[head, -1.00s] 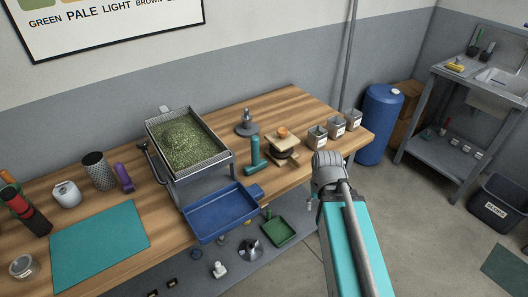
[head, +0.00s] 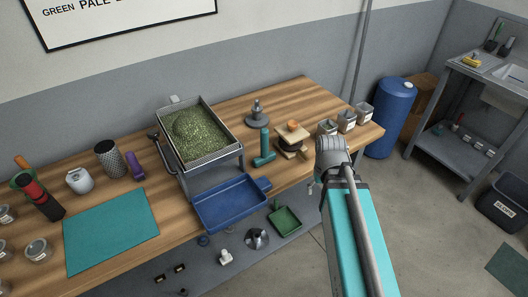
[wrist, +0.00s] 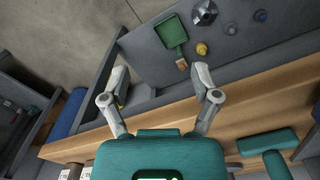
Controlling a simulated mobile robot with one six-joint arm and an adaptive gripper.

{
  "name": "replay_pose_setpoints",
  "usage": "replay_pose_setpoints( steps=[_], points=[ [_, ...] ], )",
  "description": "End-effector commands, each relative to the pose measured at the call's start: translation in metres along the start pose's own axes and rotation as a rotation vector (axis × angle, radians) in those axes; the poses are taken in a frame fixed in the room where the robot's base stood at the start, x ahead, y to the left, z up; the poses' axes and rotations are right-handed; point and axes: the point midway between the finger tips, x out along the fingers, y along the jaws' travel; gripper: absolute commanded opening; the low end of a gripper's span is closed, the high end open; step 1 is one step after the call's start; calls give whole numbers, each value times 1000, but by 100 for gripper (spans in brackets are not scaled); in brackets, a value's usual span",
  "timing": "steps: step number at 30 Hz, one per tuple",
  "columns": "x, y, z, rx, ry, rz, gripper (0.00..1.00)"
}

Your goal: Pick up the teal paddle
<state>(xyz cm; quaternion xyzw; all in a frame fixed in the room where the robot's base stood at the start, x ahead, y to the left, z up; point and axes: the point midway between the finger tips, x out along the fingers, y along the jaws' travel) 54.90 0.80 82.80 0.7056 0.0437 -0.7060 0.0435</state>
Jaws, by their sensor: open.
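The teal paddle (head: 265,147) is on the wooden table, right of the roasting tray, with an upright handle and a flat foot. Part of it shows at the lower right of the wrist view (wrist: 268,147), cut off by the frame edge. My gripper (wrist: 160,78) is open and empty, its two fingers wide apart over the table's front edge and the lower shelf. The paddle is off to one side of the fingers, apart from them. In the head view, my arm hides the gripper's fingertips.
A stacked wooden piece (head: 293,136) and metal cups (head: 346,121) stand right of the paddle. A grey stand (head: 258,117) is behind it. A blue tray (head: 226,207) lies in front to the left. A green dustpan (wrist: 170,32) is on the lower shelf.

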Motion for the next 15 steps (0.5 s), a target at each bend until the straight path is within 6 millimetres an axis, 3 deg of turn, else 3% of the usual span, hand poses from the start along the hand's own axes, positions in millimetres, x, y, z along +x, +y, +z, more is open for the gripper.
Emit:
replay_pose_setpoints(
  steps=[1, 15],
  points=[
    [-14, -3, -7, -37, 0, 0, 79],
    [-104, -51, -61, -571, 0, 0, 79]
  ],
)
